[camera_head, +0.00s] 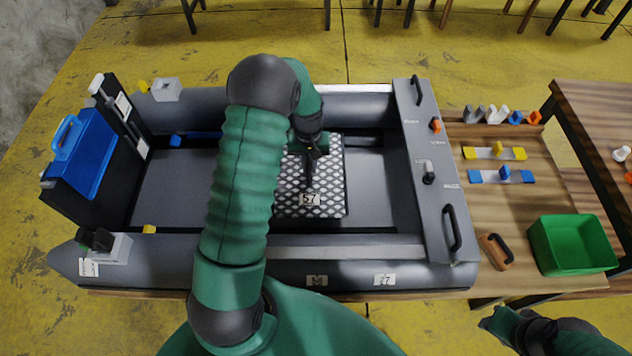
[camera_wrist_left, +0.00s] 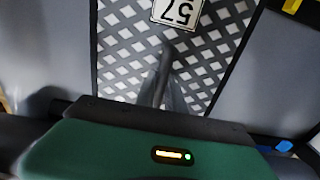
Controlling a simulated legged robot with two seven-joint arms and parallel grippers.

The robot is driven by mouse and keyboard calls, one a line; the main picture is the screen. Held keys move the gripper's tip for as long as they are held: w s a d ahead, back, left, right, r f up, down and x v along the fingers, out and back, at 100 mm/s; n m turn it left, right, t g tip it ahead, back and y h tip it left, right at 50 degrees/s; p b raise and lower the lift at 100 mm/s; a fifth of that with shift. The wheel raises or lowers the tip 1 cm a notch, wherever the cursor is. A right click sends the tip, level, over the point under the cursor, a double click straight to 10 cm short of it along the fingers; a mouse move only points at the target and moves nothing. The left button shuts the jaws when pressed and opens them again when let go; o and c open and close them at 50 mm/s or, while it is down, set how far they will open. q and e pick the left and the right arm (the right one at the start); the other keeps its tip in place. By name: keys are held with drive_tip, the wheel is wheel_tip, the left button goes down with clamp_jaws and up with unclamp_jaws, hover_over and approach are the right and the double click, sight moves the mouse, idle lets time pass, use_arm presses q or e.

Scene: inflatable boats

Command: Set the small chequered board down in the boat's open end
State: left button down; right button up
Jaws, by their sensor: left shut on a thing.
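The small chequered board (camera_head: 334,170), dark with a pale lattice and a "57" label, is inside the boat's grey hull (camera_head: 350,254), right of the hull's middle. My left gripper (camera_head: 309,178) reaches down over the board and is shut on it; my arm hides part of its left side. In the left wrist view the board (camera_wrist_left: 215,60) fills the middle behind the closed fingers (camera_wrist_left: 165,75). I cannot tell whether the board touches the floor. My right gripper (camera_head: 497,322) is at the lower right, low and dark, its jaws unclear.
A grey panel (camera_head: 432,170) with handles and knobs crosses the boat's right end. A blue case (camera_head: 85,155) stands at the left end. Bare dark floor (camera_head: 175,180) lies left of my arm. A green bin (camera_head: 572,245) and small parts sit on the wooden table.

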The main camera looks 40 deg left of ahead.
use_arm(q)
wheel_tip(320, 180, down, 3)
drive_tip(key=shift+d+r, duration=0.1)
drive_tip(key=shift+r, duration=0.1)
drive_tip(key=f, duration=0.2)
drive_tip(key=a+f, duration=0.1)
drive_tip(key=f, duration=0.1)
drive_tip(key=shift+s+b, duration=0.1)
drive_tip(key=shift+b, duration=0.25)
drive_tip(key=shift+a, duration=0.1)
drive_tip(key=c, duration=1.4)
unclamp_jaws()
drive_tip(key=shift+d+f, duration=0.1)
drive_tip(key=shift+d, duration=0.25)
drive_tip(key=shift+a, duration=0.1)
use_arm(e)
drive_tip(key=shift+f, duration=0.4)
use_arm(q)
drive_tip(key=shift+a, duration=0.1)
use_arm(e)
drive_tip(key=shift+s+a+r, duration=0.1)
